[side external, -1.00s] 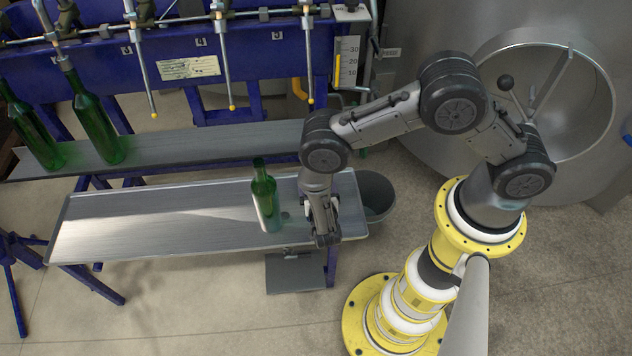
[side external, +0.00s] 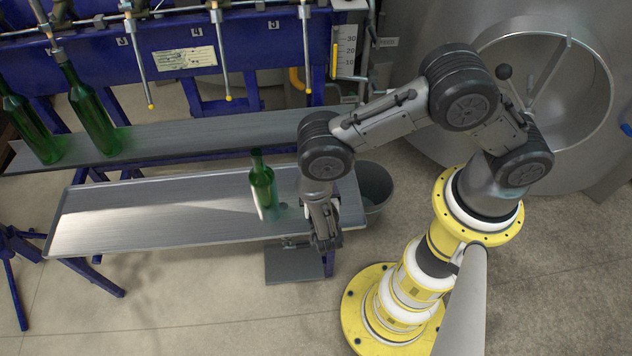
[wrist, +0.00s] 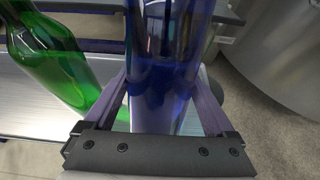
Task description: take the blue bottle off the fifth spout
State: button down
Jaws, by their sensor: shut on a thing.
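The blue bottle (wrist: 160,60) fills the middle of the wrist view, between the two fingers of my gripper (wrist: 165,100), which is shut on it. Its upper end runs out of that view. In the side view my gripper (side external: 325,238) is at the right end of the front steel bench (side external: 150,215), over its near edge; the blue bottle is hidden there behind my wrist. The fifth spout (side external: 308,90), beside the label 5, hangs at the back with no bottle visible on it.
A green bottle (side external: 262,185) stands on the bench just left of my gripper; it also shows in the wrist view (wrist: 58,65). Two more green bottles (side external: 93,115) lean at the left spouts. A grey bin (side external: 374,188) is right of the bench. The bench's left part is clear.

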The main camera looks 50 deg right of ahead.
jog(key=shift+w+r, duration=0.1)
dwell(0.3)
jog(key=shift+r, duration=0.15)
jog(key=r, duration=0.2)
jog(key=r+t+h, duration=0.1)
jog(key=r, duration=0.1)
jog(key=r+h, duration=0.1)
jog(key=r, duration=0.1)
jog(key=shift+s+d, duration=0.25)
jog(key=shift+s, duration=0.15)
jog(key=s+a+r+t+h, duration=0.1)
jog(key=s+a+r+t, duration=0.1)
jog(key=a+r+t, duration=0.1)
jog(key=shift+s+a+r, duration=0.3)
jog(key=shift+a+r, duration=0.1)
jog(key=shift+r, duration=0.45)
